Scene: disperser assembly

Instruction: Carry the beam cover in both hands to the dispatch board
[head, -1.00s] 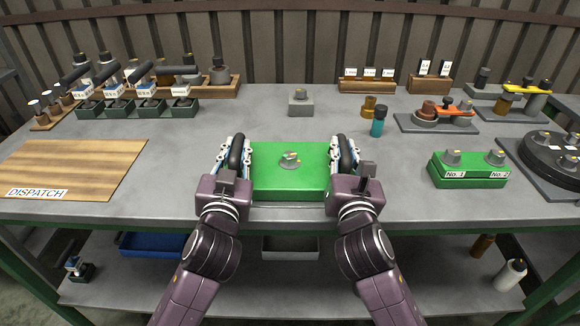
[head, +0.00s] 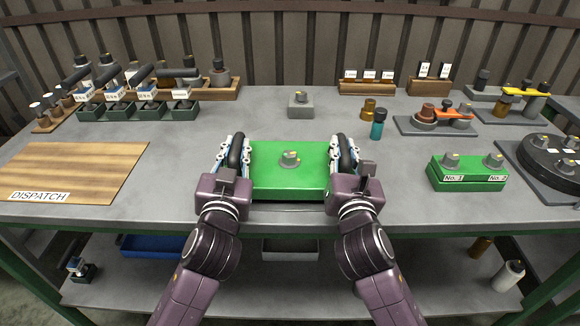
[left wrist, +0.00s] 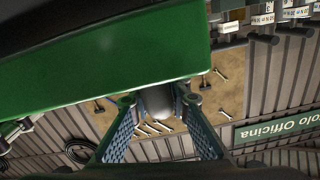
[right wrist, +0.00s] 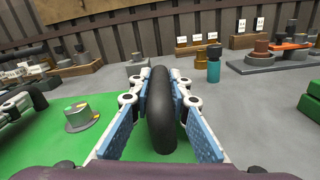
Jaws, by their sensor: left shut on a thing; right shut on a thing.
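The beam cover is a green box (head: 268,180) with a small grey knob on top and a black handle at each side. It is at the front middle of the bench and looks level; whether it touches the bench I cannot tell. My left gripper (head: 232,155) is shut on its left handle, and my right gripper (head: 347,155) is shut on its right handle. In the right wrist view the black handle (right wrist: 162,110) stands between the blue finger pads. The left wrist view shows the green side of the cover (left wrist: 110,60). The dispatch board (head: 80,165) is a bare wooden panel at the left, apart from the cover.
A grey block (head: 300,105) is behind the cover. A teal bottle (head: 377,128) and a green box with labelled knobs (head: 467,176) are to the right. Bench space between cover and board is clear.

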